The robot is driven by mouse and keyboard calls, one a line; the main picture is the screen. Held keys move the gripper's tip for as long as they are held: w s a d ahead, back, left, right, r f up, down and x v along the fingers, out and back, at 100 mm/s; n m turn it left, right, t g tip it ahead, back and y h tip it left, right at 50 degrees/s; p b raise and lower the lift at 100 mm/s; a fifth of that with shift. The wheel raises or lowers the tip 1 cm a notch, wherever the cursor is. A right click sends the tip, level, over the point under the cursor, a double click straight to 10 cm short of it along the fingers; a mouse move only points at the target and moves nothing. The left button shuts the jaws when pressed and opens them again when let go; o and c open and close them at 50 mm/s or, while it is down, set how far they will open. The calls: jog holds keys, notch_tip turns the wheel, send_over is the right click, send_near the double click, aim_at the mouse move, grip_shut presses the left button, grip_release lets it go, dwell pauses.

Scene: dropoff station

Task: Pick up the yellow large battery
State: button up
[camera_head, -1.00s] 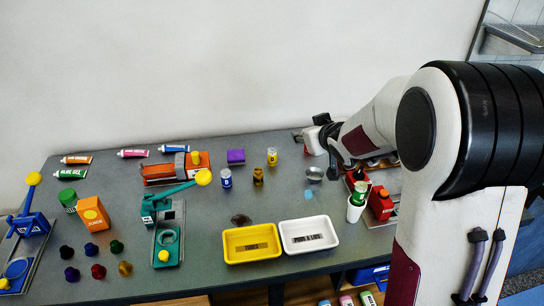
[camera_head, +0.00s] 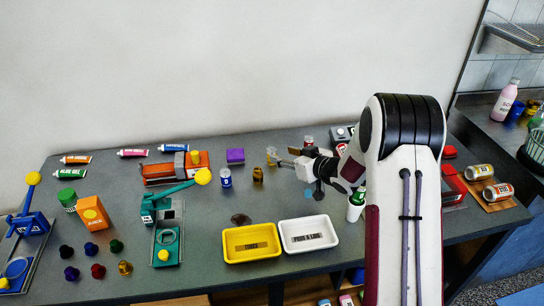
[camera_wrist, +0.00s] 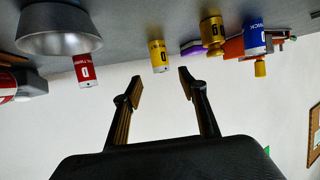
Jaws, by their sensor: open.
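The yellow large battery (camera_head: 271,154) stands upright on the grey table, right of the gold object and behind it. In the wrist view, which is upside down, the yellow battery (camera_wrist: 158,56) shows a D on its label. My gripper (camera_head: 283,158) is open and close to the battery's right side in the head view. In the wrist view my gripper's two fingertips (camera_wrist: 161,87) are apart, with the battery ahead of the gap between them. Nothing is held. I cannot tell the exact gap to the battery.
A red battery (camera_wrist: 88,68) and a metal bowl (camera_wrist: 75,32) stand beside it. A gold object (camera_head: 258,175), a blue battery (camera_head: 226,178) and a purple block (camera_head: 236,156) are nearby. Yellow (camera_head: 250,258) and white (camera_head: 308,250) trays lie at the front.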

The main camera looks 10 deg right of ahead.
aim_at(275, 153)
jog(key=shift+w+a, duration=0.1)
dwell(0.3)
jog(key=shift+x, duration=1.2)
jog(key=shift+x, duration=2.55)
jog(key=shift+f, duration=0.1)
jog(key=shift+c, duration=0.4)
grip_shut()
